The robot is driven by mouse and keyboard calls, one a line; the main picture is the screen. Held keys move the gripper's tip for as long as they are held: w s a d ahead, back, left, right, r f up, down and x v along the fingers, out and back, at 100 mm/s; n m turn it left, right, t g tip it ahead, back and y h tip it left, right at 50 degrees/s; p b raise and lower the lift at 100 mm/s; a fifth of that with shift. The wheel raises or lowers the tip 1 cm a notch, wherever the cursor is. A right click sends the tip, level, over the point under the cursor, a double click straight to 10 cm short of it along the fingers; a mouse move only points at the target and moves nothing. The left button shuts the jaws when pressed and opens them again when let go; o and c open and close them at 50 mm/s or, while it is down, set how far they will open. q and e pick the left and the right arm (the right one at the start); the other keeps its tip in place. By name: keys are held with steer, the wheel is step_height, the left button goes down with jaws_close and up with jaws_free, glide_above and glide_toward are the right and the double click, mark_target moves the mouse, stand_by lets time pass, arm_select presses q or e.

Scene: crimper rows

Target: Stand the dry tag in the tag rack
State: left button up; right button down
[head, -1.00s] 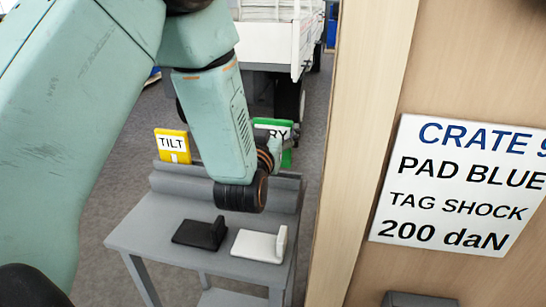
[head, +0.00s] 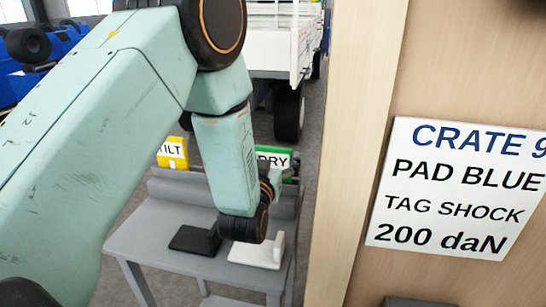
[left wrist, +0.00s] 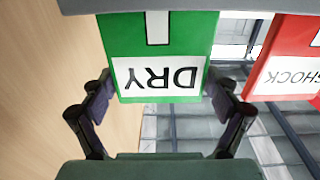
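The dry tag (head: 273,159) is a green plate with a white "DRY" label, upright at the right end of the grey tag rack (head: 180,192). In the left wrist view the dry tag (left wrist: 165,60) shows upside down, its far edge at the grey rack (left wrist: 90,5). My left gripper (left wrist: 163,92) has one finger against each side edge of it and is shut on it. In the head view my left gripper (head: 276,174) is partly hidden by its own arm. Whether the tag's foot is fully seated is hidden. My right gripper is not in view.
A yellow TILT tag (head: 172,154) stands left in the rack; a red SHOCK tag (left wrist: 290,60) is beside the dry tag. A black block (head: 193,239) and a white block (head: 258,252) lie on the grey table (head: 150,245). A wooden wall (head: 350,150) is close on the right.

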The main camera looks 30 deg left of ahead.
arm_select(q)
steer(key=shift+o, duration=0.7)
steer(key=shift+a, duration=0.2)
steer(key=shift+d, duration=0.1)
steer(key=shift+r, duration=0.2)
steer(key=v, duration=1.2)
steer(key=shift+b, duration=0.4)
steer(key=shift+f, duration=0.1)
steer(key=shift+s+f, duration=0.1)
